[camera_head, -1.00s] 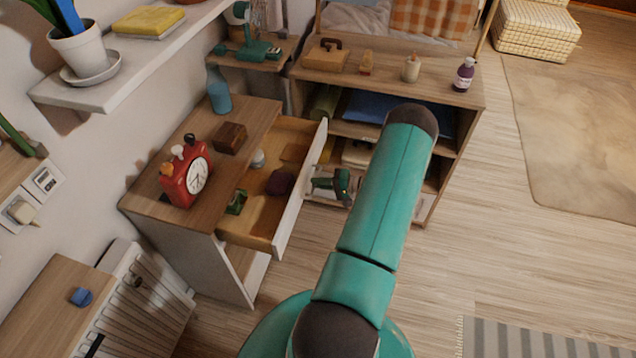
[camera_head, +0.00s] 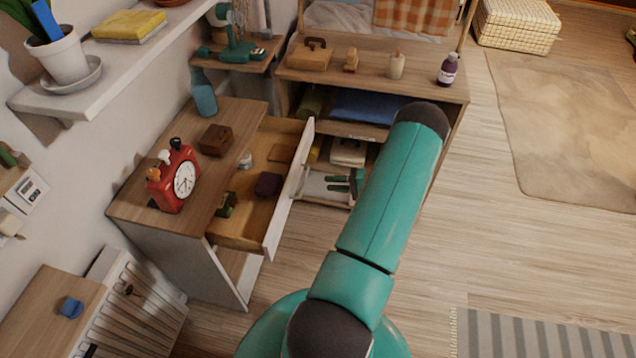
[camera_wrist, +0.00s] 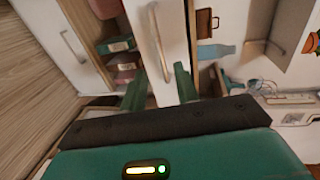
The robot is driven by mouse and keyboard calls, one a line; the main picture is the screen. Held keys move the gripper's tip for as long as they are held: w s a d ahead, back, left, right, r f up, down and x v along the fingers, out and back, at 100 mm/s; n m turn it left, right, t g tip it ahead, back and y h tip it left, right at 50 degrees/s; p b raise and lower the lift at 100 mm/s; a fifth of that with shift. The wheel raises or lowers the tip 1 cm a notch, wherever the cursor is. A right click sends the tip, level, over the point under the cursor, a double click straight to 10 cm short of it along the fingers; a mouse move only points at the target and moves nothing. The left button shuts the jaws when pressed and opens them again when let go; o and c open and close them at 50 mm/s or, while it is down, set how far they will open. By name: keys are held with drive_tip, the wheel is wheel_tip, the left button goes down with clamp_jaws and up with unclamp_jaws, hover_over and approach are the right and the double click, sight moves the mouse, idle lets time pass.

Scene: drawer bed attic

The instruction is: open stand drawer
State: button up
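The stand (camera_head: 180,248) is a wood-topped white cabinet at left centre in the head view. Its top drawer (camera_head: 240,225) is pulled well out, with its wooden inside and several small items showing. The white drawer front (camera_head: 290,190) carries a slim handle (camera_head: 303,178); in the wrist view the handle (camera_wrist: 159,45) lies ahead, roughly in line with the gap between my fingers. My gripper (camera_head: 340,183) is to the right of the drawer front, its green fingers spread and seemingly clear of the handle. The wrist view also shows the fingers (camera_wrist: 160,90) apart with nothing gripped.
A red alarm clock (camera_head: 177,178), a brown box (camera_head: 215,139) and a blue bottle (camera_head: 204,93) stand on the stand's top. An open shelf unit (camera_head: 375,80) is behind my arm. A radiator (camera_head: 135,308) is at lower left.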

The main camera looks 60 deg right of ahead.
drive_tip(key=v, duration=0.5)
drive_tip(key=shift+w, duration=0.1)
idle(0.4)
drive_tip(key=w+a+r+n+g+y, duration=0.1)
drive_tip(key=w+a+r+n+g, duration=0.35)
drive_tip(key=w+a+r, duration=0.5)
drive_tip(key=w+a+r+n+g+y, duration=0.1)
drive_tip(key=w+a+r+n+g, duration=0.2)
drive_tip(key=w+a+r+g, duration=0.65)
drive_tip(key=s+a+r+n+t+h, duration=0.1)
drive_tip(key=s+a+r+n+h, duration=0.25)
drive_tip(key=a+r, duration=1.25)
drive_tip(key=s+a+r+n+t+h, duration=0.3)
drive_tip(key=s+a, duration=0.6)
drive_tip(key=a, duration=0.4)
drive_tip(key=shift+r+t+h, duration=0.45)
drive_tip(key=shift+r+t, duration=0.05)
drive_tip(key=shift+r, duration=0.2)
